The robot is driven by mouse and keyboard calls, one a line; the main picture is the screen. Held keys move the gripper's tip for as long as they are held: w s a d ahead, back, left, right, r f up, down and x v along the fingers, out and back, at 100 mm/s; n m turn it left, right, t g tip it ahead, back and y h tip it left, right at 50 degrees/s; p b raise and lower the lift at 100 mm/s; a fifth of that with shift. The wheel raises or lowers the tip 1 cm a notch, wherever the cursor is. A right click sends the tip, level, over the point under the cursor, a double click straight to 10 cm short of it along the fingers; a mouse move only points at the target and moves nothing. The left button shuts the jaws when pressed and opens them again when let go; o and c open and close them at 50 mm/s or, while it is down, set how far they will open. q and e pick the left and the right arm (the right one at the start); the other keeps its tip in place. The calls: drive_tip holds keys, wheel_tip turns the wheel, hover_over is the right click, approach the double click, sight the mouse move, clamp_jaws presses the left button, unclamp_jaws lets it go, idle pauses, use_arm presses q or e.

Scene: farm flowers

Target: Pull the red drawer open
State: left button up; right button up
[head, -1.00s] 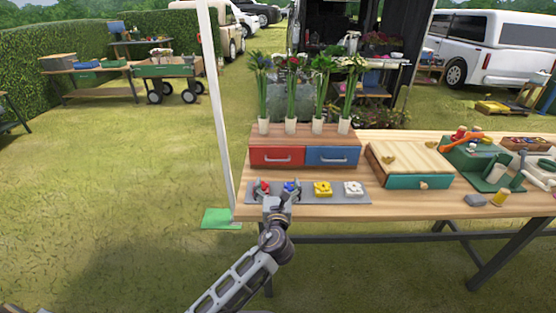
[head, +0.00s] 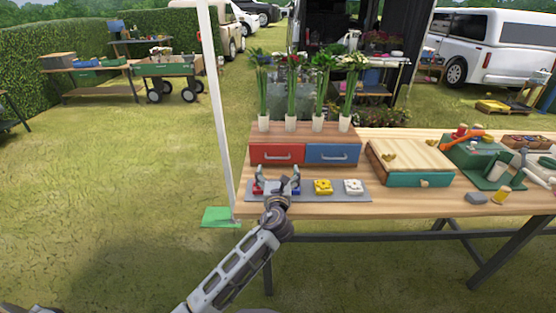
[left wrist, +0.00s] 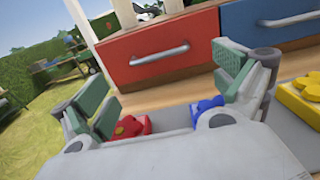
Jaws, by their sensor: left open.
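The red drawer (head: 277,154) is the left front of a wooden two-drawer box on the table, and it is shut. Its grey bar handle (head: 277,157) runs level across the front. In the left wrist view the red drawer (left wrist: 150,52) and its handle (left wrist: 159,56) show ahead, between and beyond my fingers. My left gripper (head: 278,176) is open and empty, in front of the drawer and above the grey tray, apart from the handle. It also shows in the left wrist view (left wrist: 165,95). My right gripper is in neither view.
A blue drawer (head: 332,154) adjoins on the right. A grey tray (head: 308,198) with red, blue, yellow and white flower-like pieces lies below my gripper. Several potted flowers stand on the box. A wooden box with a green drawer (head: 418,180) stands to the right.

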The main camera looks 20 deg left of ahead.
sight(278, 158)
use_arm(q)
drive_tip(key=b+x, duration=0.1)
drive_tip(key=x, duration=0.6)
drive_tip(key=shift+w+a, duration=0.2)
drive_tip(key=shift+w, duration=0.45)
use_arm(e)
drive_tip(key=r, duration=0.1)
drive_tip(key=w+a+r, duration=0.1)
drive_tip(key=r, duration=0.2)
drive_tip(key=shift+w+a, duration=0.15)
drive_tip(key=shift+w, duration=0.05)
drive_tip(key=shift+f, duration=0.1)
use_arm(q)
drive_tip(key=shift+c, duration=0.9)
drive_tip(key=c, duration=1.3)
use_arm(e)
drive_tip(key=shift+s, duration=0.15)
